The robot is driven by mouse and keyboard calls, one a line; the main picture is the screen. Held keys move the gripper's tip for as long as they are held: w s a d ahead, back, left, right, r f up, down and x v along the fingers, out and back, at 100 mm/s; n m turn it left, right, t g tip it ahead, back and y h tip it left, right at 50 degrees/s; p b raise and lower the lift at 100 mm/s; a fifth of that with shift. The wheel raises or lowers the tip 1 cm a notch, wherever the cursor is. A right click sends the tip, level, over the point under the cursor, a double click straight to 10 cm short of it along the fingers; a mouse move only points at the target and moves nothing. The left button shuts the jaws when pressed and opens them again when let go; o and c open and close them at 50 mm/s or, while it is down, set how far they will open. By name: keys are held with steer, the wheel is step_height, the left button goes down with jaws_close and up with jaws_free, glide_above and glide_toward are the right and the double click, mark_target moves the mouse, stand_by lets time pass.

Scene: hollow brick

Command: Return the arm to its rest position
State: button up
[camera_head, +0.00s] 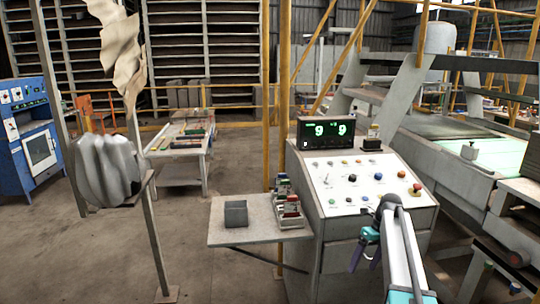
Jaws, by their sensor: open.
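My arm rises from the bottom right of the head view, in front of the control console (375,212), and bends at a dark joint near its top. My gripper (365,258) hangs below that joint, with teal and purple parts pointing down. Its jaws are open and nothing shows between them. It is in front of the console's lower face, to the right of the small grey shelf (255,238), and appears apart from both. Part of the gripper is hard to make out at this size.
The shelf holds a dark grey box (236,214) and a rack of small coloured items (289,207). The console has buttons and a green-digit display (326,133). A yellow post (284,90) stands behind. A machine with steps is at right.

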steer(key=s+a+f+n+g+b, duration=0.1)
steer(key=s+a+f+n, duration=0.1)
steer(key=s+a+f, duration=0.6)
steer(key=s+a+f+n+g, duration=0.25)
steer(key=s+f, duration=0.35)
steer(key=f, duration=0.6)
steer(key=s+a+f+n+g+b, duration=0.1)
steer(key=s+a+f+n, duration=0.25)
steer(key=s+f, duration=0.5)
steer(key=s+a+f+n+h, duration=0.1)
steer(key=s+f+n, duration=0.6)
steer(key=s+n, duration=0.4)
steer(key=s+a+f+n+h+b, duration=0.1)
steer(key=s+a+f+n+h, duration=0.1)
steer(key=s+f+n, duration=0.5)
steer(key=shift+s+a+n+b, duration=0.15)
steer(key=shift+s+n+b, duration=0.15)
steer(key=shift+s+n, duration=3.1)
steer(key=shift+s+m, duration=0.6)
steer(key=shift+c, duration=0.2)
